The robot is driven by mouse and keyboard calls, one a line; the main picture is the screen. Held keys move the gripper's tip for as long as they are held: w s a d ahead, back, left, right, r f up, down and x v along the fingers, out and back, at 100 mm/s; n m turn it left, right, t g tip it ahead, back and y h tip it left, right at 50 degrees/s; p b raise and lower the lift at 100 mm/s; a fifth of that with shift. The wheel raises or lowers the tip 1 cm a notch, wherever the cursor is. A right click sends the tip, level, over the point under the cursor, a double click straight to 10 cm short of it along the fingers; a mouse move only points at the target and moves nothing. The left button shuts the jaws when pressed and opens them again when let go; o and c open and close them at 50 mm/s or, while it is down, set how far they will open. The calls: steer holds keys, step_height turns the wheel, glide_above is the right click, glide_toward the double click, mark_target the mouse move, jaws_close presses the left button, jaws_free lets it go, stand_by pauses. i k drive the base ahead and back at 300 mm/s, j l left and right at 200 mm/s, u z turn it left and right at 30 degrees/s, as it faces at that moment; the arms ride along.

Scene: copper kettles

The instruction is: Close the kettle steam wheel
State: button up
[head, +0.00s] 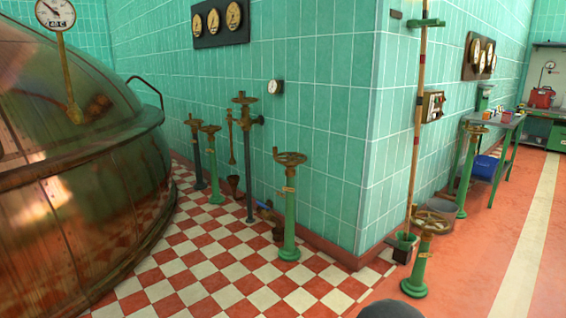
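Several brass handwheels stand on upright pedestals, and I cannot tell which is the kettle steam wheel. One wheel (290,158) tops a green pedestal with a small tag by the wall corner. Another wheel (435,222), lower and nearer, stands on a green pedestal at the right. A third wheel (475,128) is on a green pedestal farther back. More wheels stand by the left wall, including one (244,97) on a dark post. The tags are too small to read. The large copper kettle (75,170) fills the left side. My gripper is not in view.
The tiled wall corner (365,150) juts out between the left and right floor areas. A tall pole (417,140) stands beside it. A work table (500,125) is at the right. The checkered floor (200,270) and the red floor (480,280) have clear room.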

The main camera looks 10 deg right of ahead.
mark_target(275, 156)
steer(key=i+z, duration=0.2)
steer(key=z, duration=0.4)
steer(key=i+j+z, duration=0.3)
steer(key=i, duration=0.4)
steer(key=i+j+z, duration=0.35)
steer(key=i+j, duration=1)
